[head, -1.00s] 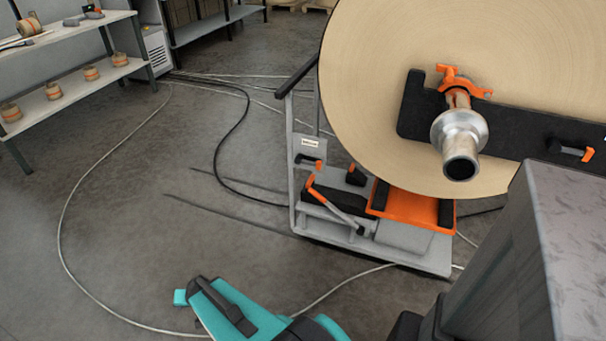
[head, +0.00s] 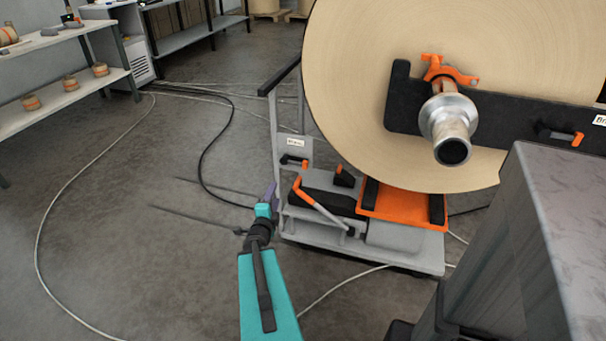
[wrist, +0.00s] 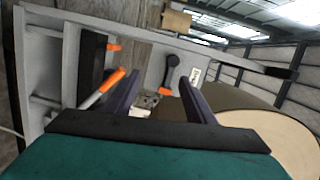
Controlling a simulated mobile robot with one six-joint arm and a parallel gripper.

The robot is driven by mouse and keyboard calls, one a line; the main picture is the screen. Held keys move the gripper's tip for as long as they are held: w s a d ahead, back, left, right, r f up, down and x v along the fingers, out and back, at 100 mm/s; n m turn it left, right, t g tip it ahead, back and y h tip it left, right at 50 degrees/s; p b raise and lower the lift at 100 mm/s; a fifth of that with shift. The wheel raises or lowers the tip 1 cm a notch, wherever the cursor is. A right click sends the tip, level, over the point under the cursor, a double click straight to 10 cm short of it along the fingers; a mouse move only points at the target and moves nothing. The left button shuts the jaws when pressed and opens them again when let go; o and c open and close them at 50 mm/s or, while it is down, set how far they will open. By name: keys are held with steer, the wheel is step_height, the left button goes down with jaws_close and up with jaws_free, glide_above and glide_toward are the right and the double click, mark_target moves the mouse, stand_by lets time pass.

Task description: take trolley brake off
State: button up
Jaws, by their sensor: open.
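The grey trolley (head: 405,260) stands under the large kraft roll. On its upright frame is a small black lever with an orange end (head: 293,160), just below a white label too small to read. In the wrist view this black lever (wrist: 172,66) appears between my fingers, the label to its right. My gripper (head: 270,190) is open and empty, below and left of that lever in the head view, apart from it. A longer orange-tipped lever (head: 318,205) slants across the trolley base; it also shows left of my fingers in the wrist view (wrist: 108,84).
The kraft roll (head: 375,85) hangs on a metal shaft with an orange clamp (head: 445,72). A grey machine block (head: 545,235) fills the lower right. Cables cross the floor at left. A shelf (head: 60,100) stands at far left. Floor left of the trolley is otherwise clear.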

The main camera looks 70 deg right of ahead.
mark_target(304, 166)
steer(key=s+d+r+m+g+h, duration=0.1)
steer(key=s+d+r+m+g, duration=0.1)
steer(key=s, duration=0.4)
steer(key=shift+d+r+m+g, duration=0.15)
steer(key=shift+d+m+g, duration=0.15)
steer(key=shift+m, duration=0.2)
steer(key=shift+d+b, duration=0.2)
steer(key=shift+b, duration=0.4)
steer(key=d+b, duration=0.1)
steer(key=b, duration=0.2)
steer(key=d+b, duration=0.2)
steer(key=b, duration=0.1)
steer(key=shift+w+d+f, duration=0.15)
steer(key=shift+d+f, duration=0.05)
steer(key=d+b, duration=0.1)
steer(key=b, duration=0.3)
steer(key=shift+d+b, duration=0.35)
steer(key=shift+w+d+r+b, duration=0.1)
steer(key=shift+w+d+b, duration=0.1)
steer(key=shift+d, duration=1.85)
steer(key=shift+w+d+r+b, duration=0.1)
steer(key=shift+d+b, duration=0.1)
steer(key=shift+d, duration=1.85)
